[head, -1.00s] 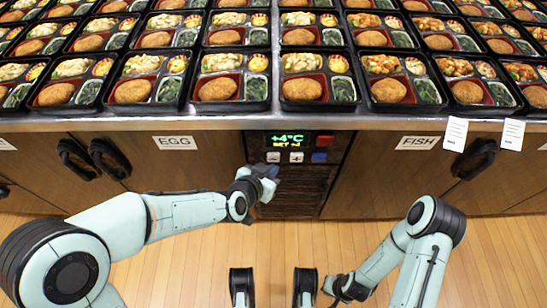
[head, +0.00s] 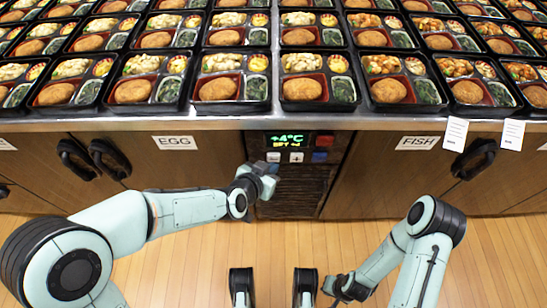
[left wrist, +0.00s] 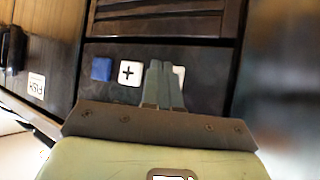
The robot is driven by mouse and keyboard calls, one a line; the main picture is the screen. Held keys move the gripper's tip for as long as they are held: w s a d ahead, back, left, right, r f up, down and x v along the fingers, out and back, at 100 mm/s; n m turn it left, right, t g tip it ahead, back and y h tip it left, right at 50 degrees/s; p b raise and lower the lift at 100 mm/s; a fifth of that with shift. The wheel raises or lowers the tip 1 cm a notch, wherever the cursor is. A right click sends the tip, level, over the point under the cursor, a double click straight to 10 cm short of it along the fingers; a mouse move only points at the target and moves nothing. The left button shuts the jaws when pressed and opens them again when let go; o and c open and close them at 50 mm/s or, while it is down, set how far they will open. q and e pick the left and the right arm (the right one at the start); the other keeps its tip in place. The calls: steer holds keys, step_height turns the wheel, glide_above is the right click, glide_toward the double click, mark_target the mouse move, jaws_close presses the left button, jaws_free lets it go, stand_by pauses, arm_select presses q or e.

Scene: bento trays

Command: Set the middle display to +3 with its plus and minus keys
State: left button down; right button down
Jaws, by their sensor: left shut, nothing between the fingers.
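The middle display (head: 289,139) is a dark panel in the counter front, with a large green +4°C and a smaller yellow SET line too small to read surely. Below it are the white minus key (head: 273,157) and the white plus key (head: 296,157). My left gripper (head: 270,174) is shut and empty, just below the minus key. In the left wrist view its fingers (left wrist: 163,80) cover most of one white key (left wrist: 180,74), beside the plus key (left wrist: 131,73). I cannot tell whether they touch it. My right gripper (head: 335,288) hangs low over the floor, its jaws unclear.
A blue key (head: 320,156) and a red key (head: 324,141) sit right of the white keys. A dark grille (head: 298,192) lies below. Cabinet doors flank the panel, with black handles (head: 108,158). Bento trays (head: 317,106) fill the counter above.

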arm_select(q)
steer(key=shift+w, duration=0.55)
stand_by(0.7)
stand_by(0.3)
steer(key=shift+s+p, duration=0.3)
steer(key=shift+s, duration=0.55)
steer(key=shift+s, duration=0.1)
steer(key=s+p, duration=0.1)
steer(key=s, duration=0.3)
steer(key=shift+s, duration=0.4)
stand_by(0.6)
